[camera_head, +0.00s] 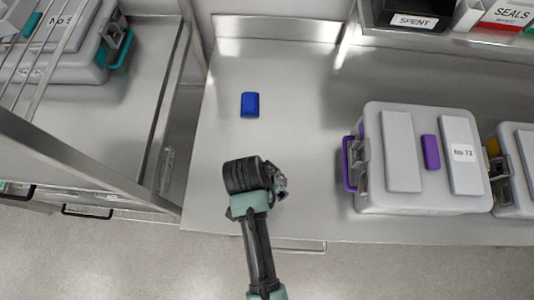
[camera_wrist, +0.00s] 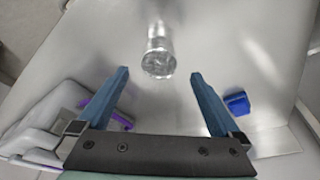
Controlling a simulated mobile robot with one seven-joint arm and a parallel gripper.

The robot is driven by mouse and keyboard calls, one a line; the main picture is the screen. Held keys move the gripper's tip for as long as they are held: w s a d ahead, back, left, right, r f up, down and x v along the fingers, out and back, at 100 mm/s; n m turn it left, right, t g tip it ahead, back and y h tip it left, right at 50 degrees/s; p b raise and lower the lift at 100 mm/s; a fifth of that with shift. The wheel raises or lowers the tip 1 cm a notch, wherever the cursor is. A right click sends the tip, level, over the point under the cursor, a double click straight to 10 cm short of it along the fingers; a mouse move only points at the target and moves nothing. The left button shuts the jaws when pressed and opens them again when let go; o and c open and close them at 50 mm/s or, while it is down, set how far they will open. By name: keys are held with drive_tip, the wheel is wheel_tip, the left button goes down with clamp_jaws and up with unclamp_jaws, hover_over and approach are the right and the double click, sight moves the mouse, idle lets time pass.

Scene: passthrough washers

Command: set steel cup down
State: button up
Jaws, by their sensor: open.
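The steel cup (camera_wrist: 158,58) shows in the wrist view as a shiny, clear-edged cylinder on the steel worktop, with its round end toward my gripper. It sits just beyond the gap between my fingertips, and neither finger appears to touch it. My gripper (camera_wrist: 158,73) is open, with its two blue fingers spread wide and nothing held between them. In the head view my gripper (camera_head: 281,184) is over the front part of the worktop. There my wrist hides most of the area around it, and I cannot clearly make out the cup.
A blue block (camera_head: 250,104) lies on the worktop (camera_head: 300,85) behind my gripper. A grey case with a purple handle (camera_head: 403,150) stands to the right. A metal rack post (camera_head: 168,90) rises at left. Bins line the back right shelf. The worktop between block and case is clear.

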drive_tip(key=w+a+r+n+t+y, duration=0.1)
drive_tip(key=w+r+t, duration=0.4)
drive_tip(key=r, duration=0.6)
drive_tip(key=w+a+r+n+t+y, duration=0.1)
drive_tip(key=w+a+r+t, duration=0.1)
drive_tip(key=w+r, duration=0.7)
drive_tip(key=w+a+r+n+t+y, duration=0.1)
drive_tip(key=w+r+t, duration=0.3)
drive_tip(key=r, duration=0.9)
drive_tip(key=s+d+r+n+t, duration=0.15)
drive_tip(key=r+t, duration=0.25)
drive_tip(key=r, duration=0.8)
drive_tip(key=s+d+r+n+t, duration=0.15)
drive_tip(key=r+t, duration=0.25)
drive_tip(key=r, duration=0.8)
drive_tip(key=s+d+r+t, duration=0.1)
drive_tip(key=s+r+t, duration=0.2)
drive_tip(key=r, duration=0.4)
drive_tip(key=s+d+r+n+t+h, duration=0.1)
drive_tip(key=s+r+t, duration=0.1)
drive_tip(key=s+r, duration=0.4)
drive_tip(key=shift+s+r+n+t, duration=0.2)
drive_tip(key=shift+r+n+t, duration=0.15)
drive_tip(key=shift+r, duration=0.35)
